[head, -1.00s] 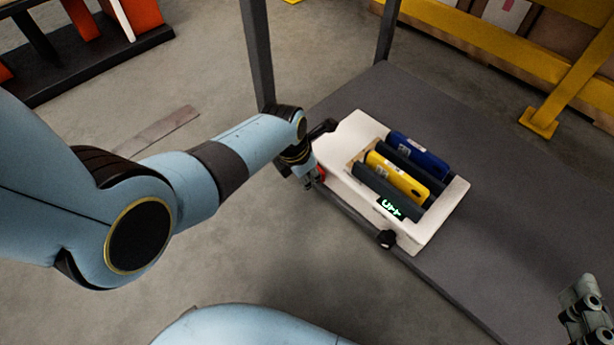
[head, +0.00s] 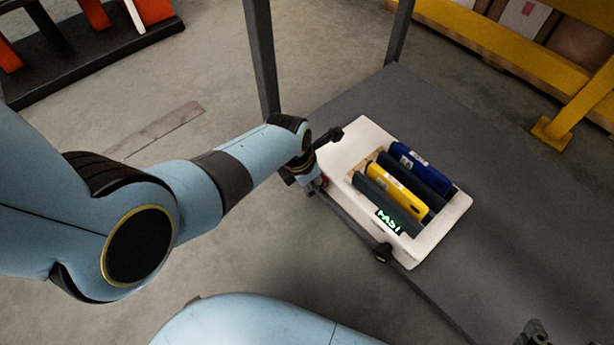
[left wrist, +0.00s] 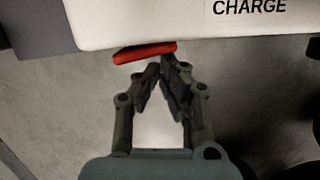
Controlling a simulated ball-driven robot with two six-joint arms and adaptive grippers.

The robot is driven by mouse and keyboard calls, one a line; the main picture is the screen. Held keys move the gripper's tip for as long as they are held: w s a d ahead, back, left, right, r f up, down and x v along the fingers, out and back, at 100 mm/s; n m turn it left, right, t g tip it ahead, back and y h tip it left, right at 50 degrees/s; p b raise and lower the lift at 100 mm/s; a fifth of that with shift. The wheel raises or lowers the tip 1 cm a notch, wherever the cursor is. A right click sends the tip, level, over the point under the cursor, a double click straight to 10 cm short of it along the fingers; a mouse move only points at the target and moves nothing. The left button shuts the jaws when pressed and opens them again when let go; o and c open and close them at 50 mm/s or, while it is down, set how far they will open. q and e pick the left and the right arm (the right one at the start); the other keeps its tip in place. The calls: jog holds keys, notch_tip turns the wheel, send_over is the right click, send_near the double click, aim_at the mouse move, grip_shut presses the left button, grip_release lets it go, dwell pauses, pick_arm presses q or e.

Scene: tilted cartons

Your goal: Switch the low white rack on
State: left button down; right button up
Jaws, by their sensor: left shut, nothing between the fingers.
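The low white rack (head: 440,232) lies on a dark grey tabletop and holds blue, yellow and dark blocks. A small display (head: 388,221) on it glows green; its characters are too small to read surely. In the left wrist view the rack's white side (left wrist: 150,22) bears the word CHARGE, and a red rocker-like part (left wrist: 145,52) sticks out under its edge. My left gripper (head: 317,187) is shut and empty at the rack's near left side. Its fingertips (left wrist: 162,66) are just beside the red part; contact is unclear. My right gripper (head: 535,334) barely shows at the bottom edge.
Grey posts (head: 262,60) rise from the table's far side. The tabletop (head: 500,185) is clear to the right. Yellow racking (head: 572,110) stands beyond it.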

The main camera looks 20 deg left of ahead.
pick_arm(q)
jog(key=shift+w+a, duration=0.2)
jog(key=shift+a, duration=0.6)
